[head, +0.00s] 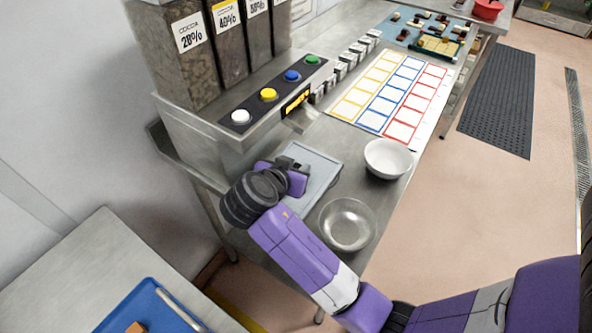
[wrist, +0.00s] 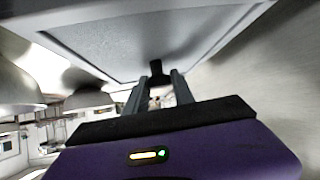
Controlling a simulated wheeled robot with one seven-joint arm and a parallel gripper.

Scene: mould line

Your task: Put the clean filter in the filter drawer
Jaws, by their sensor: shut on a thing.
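A flat panel with a light grey frame and a pale speckled face, which looks like the clean filter (head: 322,170), is above the steel counter below the row of buttons. It fills the upper part of the wrist view (wrist: 150,42), with a black tab at its near edge. My gripper (wrist: 158,88) is shut on that tab. In the head view my gripper (head: 300,167) is at the panel's left side and hides part of it. I cannot make out the filter drawer in either view. Whether the panel touches the counter is unclear.
A white bowl (head: 388,158) and a metal bowl (head: 347,225) stand right of the panel. The dispenser with buttons (head: 270,94) and cocoa bins (head: 195,60) stands behind. A coloured grid sheet (head: 393,92) lies farther along. A blue tray (head: 150,303) is at lower left.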

